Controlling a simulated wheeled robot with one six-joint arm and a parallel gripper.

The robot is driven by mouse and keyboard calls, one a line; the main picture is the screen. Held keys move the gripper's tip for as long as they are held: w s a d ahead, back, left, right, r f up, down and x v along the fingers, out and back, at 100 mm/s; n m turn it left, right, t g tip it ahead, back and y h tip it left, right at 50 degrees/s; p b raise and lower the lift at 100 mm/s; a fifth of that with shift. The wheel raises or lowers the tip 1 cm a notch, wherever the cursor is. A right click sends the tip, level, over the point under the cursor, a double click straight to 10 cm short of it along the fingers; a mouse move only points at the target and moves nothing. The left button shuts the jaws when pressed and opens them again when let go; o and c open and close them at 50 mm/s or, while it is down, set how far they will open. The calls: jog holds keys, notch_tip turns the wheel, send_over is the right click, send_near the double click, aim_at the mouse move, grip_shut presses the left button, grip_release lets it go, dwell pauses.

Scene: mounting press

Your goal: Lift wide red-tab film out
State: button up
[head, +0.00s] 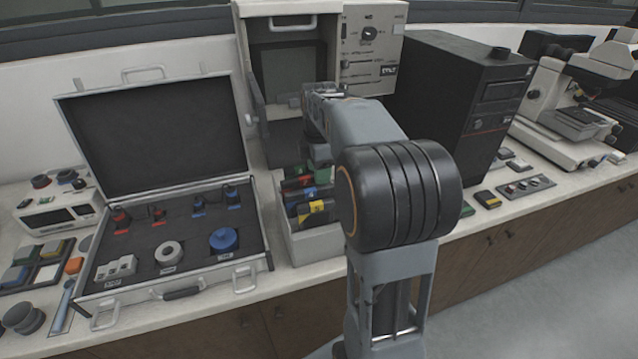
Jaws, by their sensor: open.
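A pale open-topped bin (318,243) stands on the counter and holds several dark films with coloured tabs. A film with a red tab (297,183) sits toward the back of the row, behind blue and yellow tabs. Its full width is hidden by the films in front and the bin. My gripper (318,118) is above and behind the bin, in front of the press, and is open. My own arm hides part of it and the bin's right side, and I see nothing held in it.
The white press (372,50) stands behind, its door (257,108) swung open at the left. A black tower (455,85) and a microscope (570,100) stand right.

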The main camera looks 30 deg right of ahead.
jog(key=shift+f, duration=2.2)
jog(key=shift+c, duration=0.5)
grip_shut()
